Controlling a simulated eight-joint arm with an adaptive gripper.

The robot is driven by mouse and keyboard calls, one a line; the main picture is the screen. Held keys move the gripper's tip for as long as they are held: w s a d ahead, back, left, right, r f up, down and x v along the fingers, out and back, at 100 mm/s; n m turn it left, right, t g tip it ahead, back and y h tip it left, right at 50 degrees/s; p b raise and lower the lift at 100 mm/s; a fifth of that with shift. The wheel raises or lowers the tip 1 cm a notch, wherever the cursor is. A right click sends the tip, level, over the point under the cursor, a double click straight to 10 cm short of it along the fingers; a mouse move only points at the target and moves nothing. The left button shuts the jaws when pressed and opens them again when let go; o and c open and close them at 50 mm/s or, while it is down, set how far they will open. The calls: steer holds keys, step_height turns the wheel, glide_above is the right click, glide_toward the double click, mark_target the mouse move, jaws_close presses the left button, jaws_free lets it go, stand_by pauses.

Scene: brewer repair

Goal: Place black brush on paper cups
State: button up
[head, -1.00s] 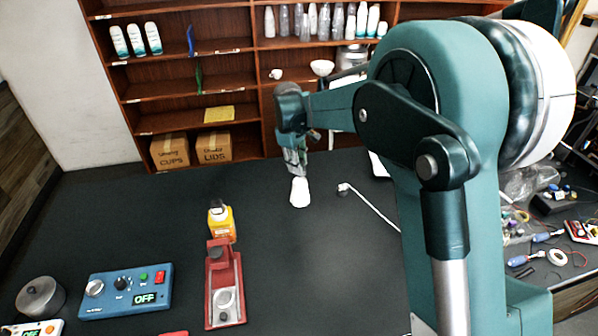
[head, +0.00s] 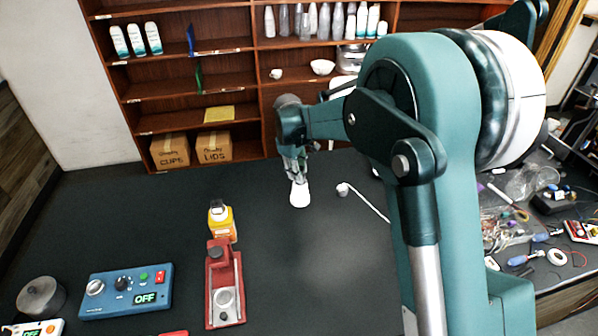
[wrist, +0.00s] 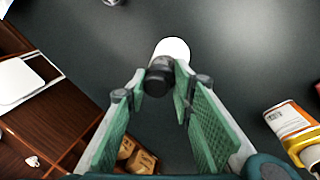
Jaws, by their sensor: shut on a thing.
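My gripper (head: 298,178) is over the table, pointing down. In the wrist view, my gripper (wrist: 158,88) has its fingers closed on a short black cylinder, which I take to be the black brush (wrist: 158,80). A white rounded thing (wrist: 173,49) lies just beyond it; it also shows as a white tapered shape under my fingertips in the head view (head: 299,196). I cannot tell whether this is the paper cups or part of the brush. The fingers hide the black part in the head view.
A yellow bottle (head: 221,222), a red stand (head: 224,285) and a blue control box (head: 126,291) are on the dark table at left. A white-handled tool (head: 366,201) lies to the right. Cardboard cup (head: 170,153) and lid boxes (head: 214,147) sit on the shelf behind.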

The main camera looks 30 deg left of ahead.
steer(key=shift+f, duration=0.1)
steer(key=o, duration=0.9)
steer(key=v, duration=1.2)
stand_by(0.5)
